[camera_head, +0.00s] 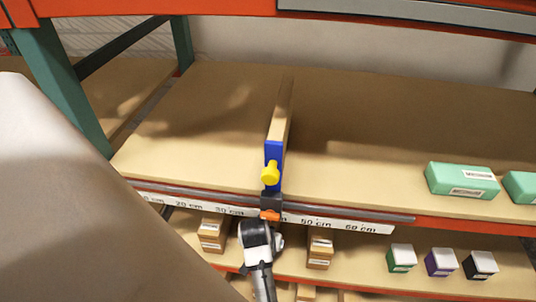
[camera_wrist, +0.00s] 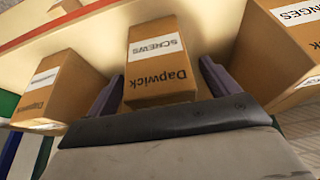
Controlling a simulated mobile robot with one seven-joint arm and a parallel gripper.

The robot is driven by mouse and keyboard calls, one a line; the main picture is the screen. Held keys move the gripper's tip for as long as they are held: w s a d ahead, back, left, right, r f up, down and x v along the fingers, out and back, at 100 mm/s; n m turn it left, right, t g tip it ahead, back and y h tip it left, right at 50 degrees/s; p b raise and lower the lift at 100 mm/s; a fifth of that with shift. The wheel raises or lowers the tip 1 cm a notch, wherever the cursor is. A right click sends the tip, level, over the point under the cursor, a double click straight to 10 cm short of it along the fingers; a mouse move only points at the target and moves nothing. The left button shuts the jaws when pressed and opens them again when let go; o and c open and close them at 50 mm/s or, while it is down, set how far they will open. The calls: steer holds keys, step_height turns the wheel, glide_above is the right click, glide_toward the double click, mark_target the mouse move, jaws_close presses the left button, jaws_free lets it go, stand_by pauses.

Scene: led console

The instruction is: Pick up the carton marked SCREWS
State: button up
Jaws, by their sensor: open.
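The brown carton marked SCREWS (camera_wrist: 158,62) stands in the middle of the wrist view, its label and the name Dapwick upside down. My gripper (camera_wrist: 159,88) is open, with one dark finger to each side of this carton. A gap shows between the carton and the right finger; the left finger is very close to it, and I cannot tell whether they touch. The carton's lower part is hidden behind my gripper's body. In the head view, the end of my arm (camera_head: 258,240) is at the lower shelf and the SCREWS carton cannot be made out.
Another Dapwick carton (camera_wrist: 60,88) stands at left in the wrist view, and a carton ending in NGES (camera_wrist: 285,45) at right. In the head view, a divider (camera_head: 281,115) with a blue and yellow clamp stands above. Green boxes (camera_head: 462,180) lie on the upper shelf.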

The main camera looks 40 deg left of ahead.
steer(key=w+a, duration=0.1)
steer(key=w+a+p, duration=0.1)
steer(key=w, duration=0.1)
steer(key=w+a, duration=0.1)
steer(key=w, duration=0.1)
steer(key=shift+w+f+p, duration=0.1)
steer(key=shift+w+p, duration=0.05)
steer(key=shift+p, duration=0.15)
steer(key=shift+w+f, duration=0.1)
steer(key=shift+f, duration=0.4)
steer(key=c, duration=1.6)
steer(key=shift+r, duration=0.15)
steer(key=shift+c, duration=1)
steer(key=shift+r, duration=0.1)
